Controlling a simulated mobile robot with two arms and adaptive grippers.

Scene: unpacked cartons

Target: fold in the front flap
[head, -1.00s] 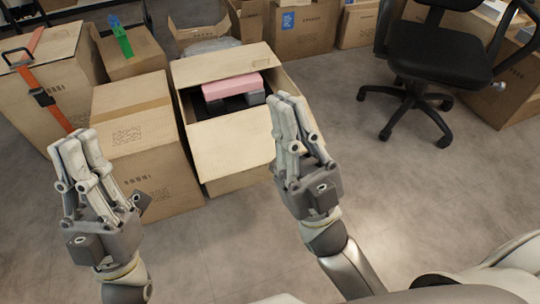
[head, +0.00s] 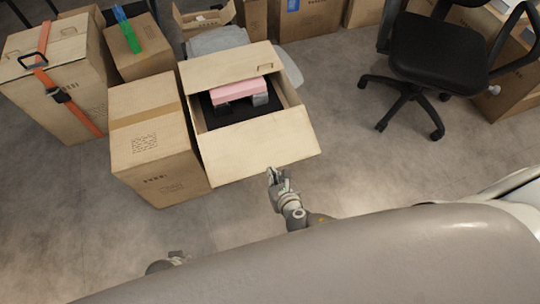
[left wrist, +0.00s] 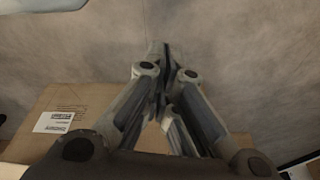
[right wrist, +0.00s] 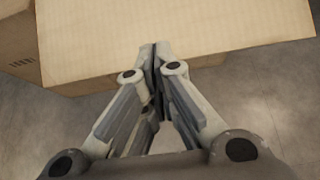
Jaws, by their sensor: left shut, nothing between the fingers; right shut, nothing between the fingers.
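The open carton (head: 186,105) stands ahead of me in the head view. Its front flap (head: 258,150) slopes outward toward me, and it fills the top of the right wrist view (right wrist: 200,25). A pink block (head: 238,90) and dark pieces are inside. My right gripper (head: 272,175) is shut and empty, just in front of the flap's near edge. In the right wrist view its fingertips (right wrist: 156,46) overlap the flap; I cannot tell whether they touch. My left gripper (left wrist: 158,48) is shut and empty, mostly hidden behind my body in the head view.
A taller closed carton (head: 155,150) stands close on the left. A strapped carton (head: 45,50) and a carton with a green object (head: 128,38) are behind it. An office chair (head: 440,50) stands at the right. The floor between carton and chair is clear.

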